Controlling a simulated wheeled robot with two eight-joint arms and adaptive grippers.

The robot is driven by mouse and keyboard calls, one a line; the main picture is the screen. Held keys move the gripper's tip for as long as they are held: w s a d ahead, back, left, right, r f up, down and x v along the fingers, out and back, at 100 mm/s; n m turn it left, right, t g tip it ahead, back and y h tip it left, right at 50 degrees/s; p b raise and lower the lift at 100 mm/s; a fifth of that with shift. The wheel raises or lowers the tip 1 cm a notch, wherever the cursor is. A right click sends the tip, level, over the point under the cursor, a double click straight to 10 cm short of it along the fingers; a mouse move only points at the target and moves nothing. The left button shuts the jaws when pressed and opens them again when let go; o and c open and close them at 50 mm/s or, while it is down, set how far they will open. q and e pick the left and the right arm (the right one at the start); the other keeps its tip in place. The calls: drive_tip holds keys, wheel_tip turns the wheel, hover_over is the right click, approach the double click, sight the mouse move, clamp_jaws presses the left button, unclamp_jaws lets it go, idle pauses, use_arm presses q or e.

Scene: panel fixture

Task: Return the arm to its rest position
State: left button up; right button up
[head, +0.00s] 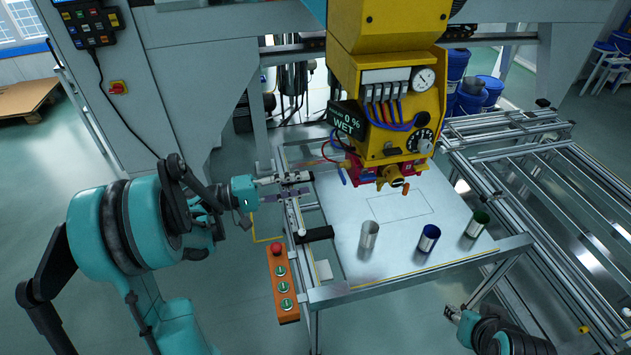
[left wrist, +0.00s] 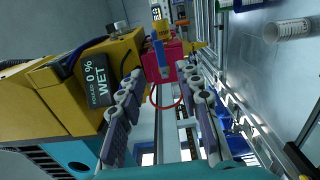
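My left gripper (head: 304,185) is left of the yellow machine head, near the left edge of the white panel. In the left wrist view its two fingers (left wrist: 163,100) are spread apart with nothing held between them. My left arm reaches in from the left. My right gripper (head: 456,312) is low at the right, in front of the panel table; its finger opening is too small to make out.
The yellow machine head (head: 390,110) hangs over the panel (head: 345,200); its display (head: 347,122) reads 0 % WET. A silver can (head: 369,235), a blue can (head: 428,238) and a green can (head: 478,223) are on the panel. An orange button box (head: 282,285) is at the table's left front.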

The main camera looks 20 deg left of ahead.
use_arm(q)
drive_tip(key=shift+s+a, duration=0.2)
drive_tip(key=shift+a, duration=0.05)
idle(0.3)
drive_tip(key=s+d+f+m+g+y, duration=0.1)
drive_tip(key=s+d+f+g+y, duration=0.15)
drive_tip(key=d, duration=0.25)
drive_tip(key=s+d+f+g+y, duration=0.1)
drive_tip(key=d+y, duration=0.2)
drive_tip(key=d, duration=0.2)
drive_tip(key=s+a+f+m+y, duration=0.1)
drive_tip(key=s+m+y, duration=0.2)
drive_tip(key=s, duration=0.3)
drive_tip(key=s+a+f+m+y, duration=0.1)
drive_tip(key=s+f+m+y, duration=0.1)
drive_tip(key=s+y, duration=0.4)
drive_tip(key=shift+a+f+m+t, duration=0.3)
drive_tip(key=shift+a+m+t, duration=0.05)
drive_tip(key=shift+m, duration=0.15)
drive_tip(key=shift+y, duration=0.25)
idle(1.3)
